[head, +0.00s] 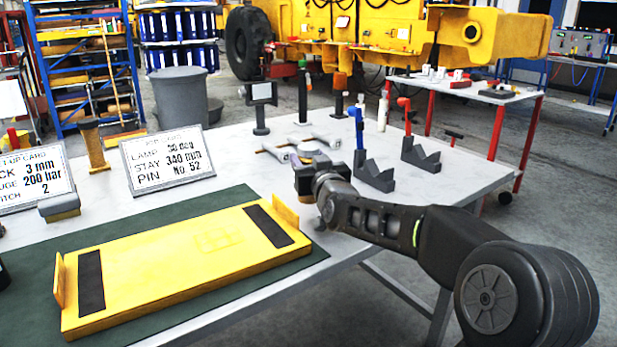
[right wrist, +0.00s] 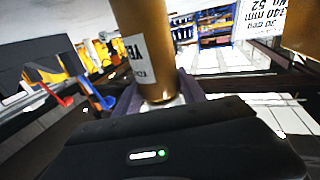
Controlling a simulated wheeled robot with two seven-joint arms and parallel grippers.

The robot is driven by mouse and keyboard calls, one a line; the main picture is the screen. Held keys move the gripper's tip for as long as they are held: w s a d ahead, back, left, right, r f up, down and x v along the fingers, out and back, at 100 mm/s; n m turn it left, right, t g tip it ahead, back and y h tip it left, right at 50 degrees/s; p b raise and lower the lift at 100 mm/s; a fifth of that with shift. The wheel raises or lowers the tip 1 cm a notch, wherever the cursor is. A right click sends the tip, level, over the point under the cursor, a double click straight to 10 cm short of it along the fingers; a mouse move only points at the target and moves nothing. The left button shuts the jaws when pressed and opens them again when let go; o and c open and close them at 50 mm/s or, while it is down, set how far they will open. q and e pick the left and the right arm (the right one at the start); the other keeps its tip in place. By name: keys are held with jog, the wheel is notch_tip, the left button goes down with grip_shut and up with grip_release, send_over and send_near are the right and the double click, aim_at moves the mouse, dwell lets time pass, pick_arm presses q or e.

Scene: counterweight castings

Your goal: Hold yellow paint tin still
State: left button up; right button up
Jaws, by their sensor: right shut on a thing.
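In the right wrist view a brownish-yellow cylinder with a white label (right wrist: 143,45), which I take for the yellow paint tin, stands between the dark fingers of my right gripper (right wrist: 160,98). The gripper is shut on it. The label's lettering is turned and only partly legible. In the head view my right gripper (head: 313,178) is over the table, just beyond the right end of the yellow plate (head: 190,255). I cannot make out the tin there; the gripper seems to hide it. My left gripper is not in view.
The yellow plate with black strips lies on a green mat (head: 225,197). A job card (head: 168,160) stands behind it. Dark V-shaped blocks (head: 373,177) stand right of the gripper, near blue and red tools. Grey fittings (head: 290,147) lie behind. The table's front edge is close.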

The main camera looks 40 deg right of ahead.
grip_shut()
notch_tip(320, 180, up, 10)
jog(key=p, duration=0.3)
jog(key=shift+r, duration=0.1)
dwell(0.3)
dwell(0.4)
jog(key=shift+o, duration=2.2)
grip_release()
grip_shut()
